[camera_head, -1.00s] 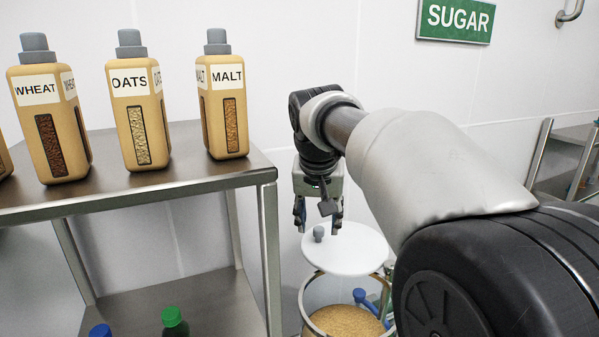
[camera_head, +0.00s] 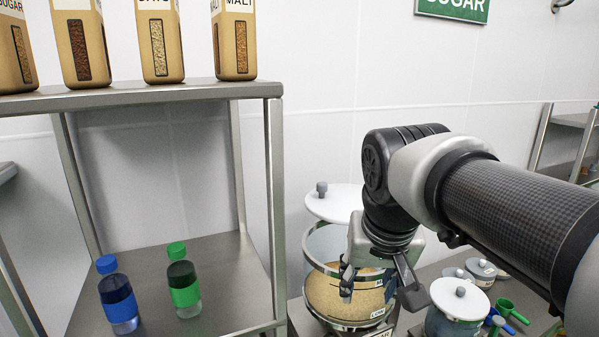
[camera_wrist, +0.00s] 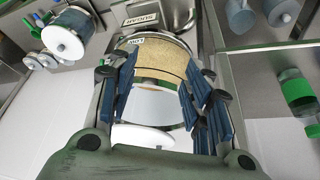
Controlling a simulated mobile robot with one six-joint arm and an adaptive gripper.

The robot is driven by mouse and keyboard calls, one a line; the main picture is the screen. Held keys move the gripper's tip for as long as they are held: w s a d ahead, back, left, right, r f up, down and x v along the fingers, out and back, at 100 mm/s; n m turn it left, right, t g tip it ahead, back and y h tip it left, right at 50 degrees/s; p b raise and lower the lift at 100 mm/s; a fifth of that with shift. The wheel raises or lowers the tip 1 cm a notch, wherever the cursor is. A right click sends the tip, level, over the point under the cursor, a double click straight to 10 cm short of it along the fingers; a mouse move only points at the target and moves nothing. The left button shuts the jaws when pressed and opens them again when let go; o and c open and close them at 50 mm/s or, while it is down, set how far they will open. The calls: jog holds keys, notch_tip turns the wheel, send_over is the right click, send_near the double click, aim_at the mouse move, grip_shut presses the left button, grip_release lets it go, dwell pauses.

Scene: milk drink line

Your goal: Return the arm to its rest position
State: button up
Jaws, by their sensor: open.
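My gripper (camera_head: 378,283) hangs from my bent arm in the head view, in front of a large clear container (camera_head: 345,298) part-filled with tan grain. In the wrist view my gripper (camera_wrist: 160,92) has its blue-padded fingers spread wide, with nothing held between them. The container (camera_wrist: 160,60) shows beyond and between the fingers there. Its round white lid (camera_head: 337,203) with a grey knob is at its top in the head view. Whether the lid sits fully closed is unclear. Part of the container is hidden behind my gripper.
A steel shelf (camera_head: 150,93) at left holds several tan bottles on top. A blue-capped bottle (camera_head: 118,300) and a green-capped bottle (camera_head: 183,285) stand on its lower level. At right are a smaller white-lidded jar (camera_head: 458,303), small lidded pots (camera_head: 482,270) and a green scoop (camera_head: 510,311).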

jog(key=s+d+f+b, duration=0.1)
jog(key=s+f+b, duration=0.5)
jog(key=s+f, duration=0.3)
jog(key=s+d+f+b, duration=0.2)
jog(key=s+f+b, duration=0.5)
jog(key=f, duration=1)
jog(key=shift+s+f+n, duration=0.25)
jog(key=shift+s+n, duration=0.15)
jog(key=shift+s, duration=0.5)
